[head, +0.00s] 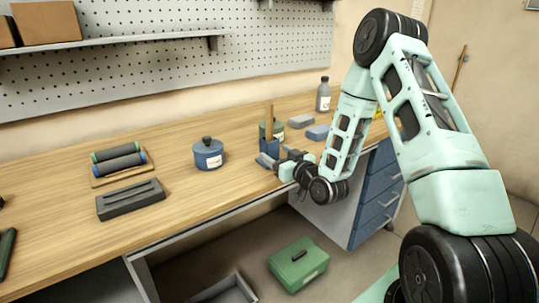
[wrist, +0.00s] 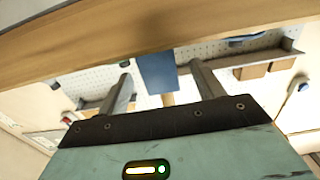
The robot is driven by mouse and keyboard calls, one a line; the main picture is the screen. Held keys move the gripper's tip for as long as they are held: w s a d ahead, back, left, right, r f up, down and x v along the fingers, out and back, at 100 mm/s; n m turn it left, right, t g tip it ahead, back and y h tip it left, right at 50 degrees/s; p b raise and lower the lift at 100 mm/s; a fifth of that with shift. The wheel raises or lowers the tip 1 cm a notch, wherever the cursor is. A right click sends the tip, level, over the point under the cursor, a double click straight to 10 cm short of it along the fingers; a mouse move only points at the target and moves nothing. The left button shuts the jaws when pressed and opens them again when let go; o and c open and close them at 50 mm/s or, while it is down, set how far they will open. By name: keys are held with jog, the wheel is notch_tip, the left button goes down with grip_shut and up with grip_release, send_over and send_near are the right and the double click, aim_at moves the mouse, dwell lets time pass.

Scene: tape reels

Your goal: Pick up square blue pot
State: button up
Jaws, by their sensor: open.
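The square blue pot (head: 269,147) stands upright on the wooden bench near its front edge, with a tan wooden stick rising out of it. In the wrist view the blue pot (wrist: 157,72) appears upside down between my two fingers, with the stick below it in the picture. My gripper (head: 272,161) is open at the bench's front edge, right by the pot. In the wrist view my gripper's fingers (wrist: 162,78) are spread, one on each side of the pot, with gaps visible. Whether the fingertips reach fully around it I cannot tell.
A round lidded blue pot (head: 208,156) stands to the left. A green jar (head: 279,129) is close behind the square pot. A blue block (head: 318,132), a grey block (head: 301,121) and a grey bottle (head: 323,96) stand farther back. A green box (head: 299,262) is on the floor.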

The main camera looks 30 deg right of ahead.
aim_at(274, 151)
jog(key=shift+w+p, duration=0.6)
jog(key=shift+w, duration=1.8)
jog(key=c, duration=1.3)
jog(key=shift+r+b, duration=0.1)
jog(key=shift+b, duration=0.2)
